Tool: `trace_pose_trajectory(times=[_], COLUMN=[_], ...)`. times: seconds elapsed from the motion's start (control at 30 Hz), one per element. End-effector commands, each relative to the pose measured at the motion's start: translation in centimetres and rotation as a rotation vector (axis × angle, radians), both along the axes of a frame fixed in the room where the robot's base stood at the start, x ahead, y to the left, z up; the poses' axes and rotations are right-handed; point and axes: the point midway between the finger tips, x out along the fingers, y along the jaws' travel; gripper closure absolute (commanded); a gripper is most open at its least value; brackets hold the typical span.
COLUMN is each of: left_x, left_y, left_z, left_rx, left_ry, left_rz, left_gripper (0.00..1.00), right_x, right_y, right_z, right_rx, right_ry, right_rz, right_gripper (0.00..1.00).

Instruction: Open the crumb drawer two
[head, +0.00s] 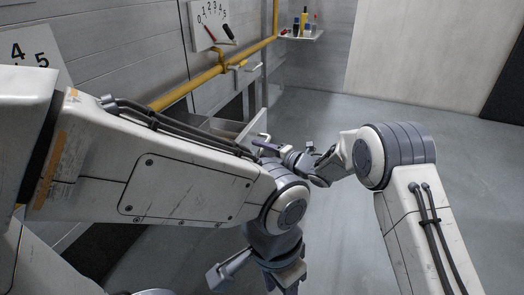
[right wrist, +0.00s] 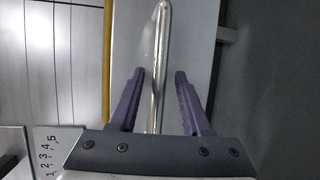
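A pale drawer (head: 222,126) juts out of the wall unit in the head view, partly hidden behind my left arm. Its front carries a metal bar handle, which in the right wrist view (right wrist: 160,60) runs between my purple fingers. My right gripper (head: 266,148) is at this handle. In the right wrist view its fingers (right wrist: 158,95) are open, with a gap on each side of the bar. My left gripper (head: 258,272) hangs low at the bottom of the head view, away from the drawer; its finger opening is unclear.
A yellow pipe (head: 190,90) runs along the wall. Another handle (head: 240,66) is farther along it. A dial panel (head: 212,22) is above, and a small shelf (head: 301,36) with bottles is at the back. The grey floor (head: 340,105) is clear to the right.

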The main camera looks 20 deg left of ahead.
Motion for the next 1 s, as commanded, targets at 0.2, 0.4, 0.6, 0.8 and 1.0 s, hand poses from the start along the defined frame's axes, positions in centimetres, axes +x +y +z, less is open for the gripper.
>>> trace_pose_trajectory(times=[0.2, 0.4, 0.6, 0.8, 1.0], left_x=[0.0, 0.0, 0.0, 0.0, 0.0], left_y=[0.0, 0.0, 0.0, 0.0, 0.0], left_z=[0.0, 0.6, 2.3, 3.7, 4.2], left_rx=[0.0, 0.0, 0.0, 0.0, 0.0], left_ry=[0.0, 0.0, 0.0, 0.0, 0.0], left_rz=[0.0, 0.0, 0.0, 0.0, 0.0], left_gripper=[0.5, 0.5, 0.5, 0.5, 0.5], right_x=[0.1, -0.2, -1.8, -3.5, -4.4], right_y=[-0.1, -0.9, -4.1, -7.4, -9.1], right_z=[0.1, 0.4, 1.3, 1.9, 2.0], right_rx=[0.001, 0.0, 0.0, 0.0, 0.001], right_ry=[-0.001, 0.0, 0.002, 0.001, 0.0], right_rz=[-0.002, -0.004, -0.007, -0.005, -0.003], right_gripper=[0.5, 0.5, 0.5, 0.5, 0.5])
